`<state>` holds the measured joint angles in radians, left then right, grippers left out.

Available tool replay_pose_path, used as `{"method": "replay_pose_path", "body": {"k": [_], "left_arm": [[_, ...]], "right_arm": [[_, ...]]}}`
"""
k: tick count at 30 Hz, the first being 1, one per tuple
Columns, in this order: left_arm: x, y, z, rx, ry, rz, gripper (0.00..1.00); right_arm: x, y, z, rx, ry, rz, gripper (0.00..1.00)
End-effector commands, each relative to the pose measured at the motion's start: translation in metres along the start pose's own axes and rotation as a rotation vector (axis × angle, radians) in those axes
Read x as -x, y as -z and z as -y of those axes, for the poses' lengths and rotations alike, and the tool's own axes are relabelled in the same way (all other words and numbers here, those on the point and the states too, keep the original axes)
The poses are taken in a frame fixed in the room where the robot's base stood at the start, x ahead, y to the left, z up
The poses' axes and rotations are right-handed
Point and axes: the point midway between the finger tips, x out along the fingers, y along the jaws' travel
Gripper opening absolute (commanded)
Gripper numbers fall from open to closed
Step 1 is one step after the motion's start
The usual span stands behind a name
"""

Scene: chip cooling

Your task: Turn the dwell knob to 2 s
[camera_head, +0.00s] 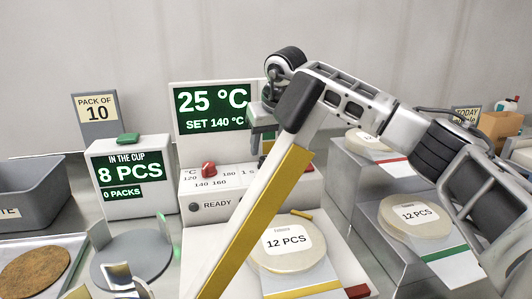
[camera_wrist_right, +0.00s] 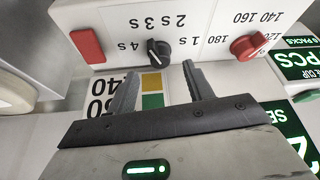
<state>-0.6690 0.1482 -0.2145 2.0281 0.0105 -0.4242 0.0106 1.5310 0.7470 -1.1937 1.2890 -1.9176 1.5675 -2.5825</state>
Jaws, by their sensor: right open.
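The dwell knob (camera_wrist_right: 158,52) is small and black, on a white panel with marks 1 s, 2 s, 3 s and 4 s around it. In the wrist view it appears upside down, and I cannot tell surely which mark its pointer faces. My right gripper (camera_wrist_right: 160,80) is open and empty; its two fingers point at the panel, with the knob just beyond and between the tips, apart from them. In the head view the right gripper (camera_head: 262,135) hangs in front of the panel and hides the knob.
A red temperature knob (camera_head: 208,169) sits beside the dwell knob, and a red part (camera_wrist_right: 87,46) lies on its other side. The display (camera_head: 213,108) reads 25 °C, SET 140 °C. A disc marked 12 PCS (camera_head: 290,262) lies in front. A counter (camera_head: 130,177) stands left.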

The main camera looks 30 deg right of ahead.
Motion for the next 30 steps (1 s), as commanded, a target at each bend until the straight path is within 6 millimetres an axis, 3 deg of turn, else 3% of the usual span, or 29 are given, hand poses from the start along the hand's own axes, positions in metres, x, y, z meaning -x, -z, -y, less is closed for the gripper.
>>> {"method": "replay_pose_path", "body": {"k": [3, 9, 19, 20, 24, 30], "left_arm": [[0.000, 0.002, 0.001, -0.002, 0.002, 0.001, 0.29], [-0.001, 0.005, 0.002, -0.002, 0.005, -0.005, 0.29], [-0.002, 0.007, 0.002, 0.001, 0.007, -0.009, 0.29], [-0.002, 0.007, 0.002, 0.001, 0.007, -0.009, 0.29], [-0.002, 0.007, 0.002, 0.002, 0.007, -0.009, 0.29], [0.000, 0.005, 0.002, 0.003, 0.006, -0.004, 0.29]], "right_arm": [[-0.020, -0.001, 0.001, 0.001, 0.001, 0.003, 0.52], [-0.038, 0.000, 0.000, 0.000, 0.000, 0.001, 0.52], [-0.042, 0.000, 0.000, 0.001, 0.000, -0.001, 0.52], [-0.042, 0.000, 0.000, 0.001, 0.000, -0.001, 0.46], [-0.042, 0.000, 0.000, 0.001, 0.001, 0.000, 0.07], [-0.041, 0.000, 0.001, -0.003, -0.001, 0.000, 0.07]]}}
